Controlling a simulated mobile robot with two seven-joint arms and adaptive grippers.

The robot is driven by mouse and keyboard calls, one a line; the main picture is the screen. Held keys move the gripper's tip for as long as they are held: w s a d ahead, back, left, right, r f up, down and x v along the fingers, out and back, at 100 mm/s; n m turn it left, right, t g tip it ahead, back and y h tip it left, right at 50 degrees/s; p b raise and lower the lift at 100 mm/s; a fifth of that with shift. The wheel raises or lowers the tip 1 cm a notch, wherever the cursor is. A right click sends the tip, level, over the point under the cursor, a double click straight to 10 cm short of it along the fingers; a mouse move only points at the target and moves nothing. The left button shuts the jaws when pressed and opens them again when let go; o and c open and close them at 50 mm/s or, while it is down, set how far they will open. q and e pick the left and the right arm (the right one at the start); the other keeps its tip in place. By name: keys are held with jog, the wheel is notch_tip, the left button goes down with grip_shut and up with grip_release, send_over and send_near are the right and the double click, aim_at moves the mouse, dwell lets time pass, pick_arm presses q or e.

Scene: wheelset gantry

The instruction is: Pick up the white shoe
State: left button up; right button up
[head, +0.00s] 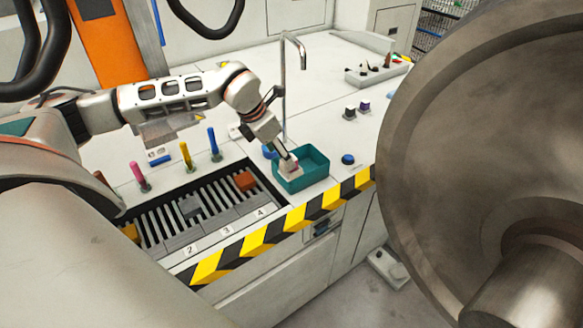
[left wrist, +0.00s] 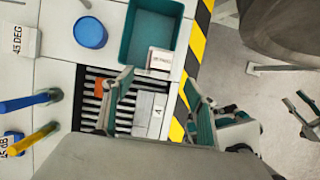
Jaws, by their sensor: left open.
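A small white block with red lettering (left wrist: 160,58), which I take as the white shoe, lies in a corner of the teal tray (left wrist: 128,40). In the head view the teal tray (head: 318,175) stands at the bench's front edge, and the white block (head: 293,172) is partly hidden by my gripper. My left gripper (head: 289,163) points down at the tray's near-left corner. In the left wrist view its fingers (left wrist: 157,84) are spread, with the block just beyond the gap and nothing held.
A slotted rack (head: 190,208) with numbered lanes lies left of the tray. Coloured upright pegs (head: 184,155) stand behind it. A thin bent metal post (head: 284,90) rises behind the tray. A blue round piece (left wrist: 90,32) sits beside it. A large metal wheel (head: 480,150) fills the right.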

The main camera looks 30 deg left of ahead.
pick_arm(q)
jog(key=shift+p+x, duration=0.5)
jog(key=shift+x, duration=2.85)
jog(key=shift+w+r, duration=0.1)
jog(key=shift+w, duration=0.05)
jog(key=c, duration=1.3)
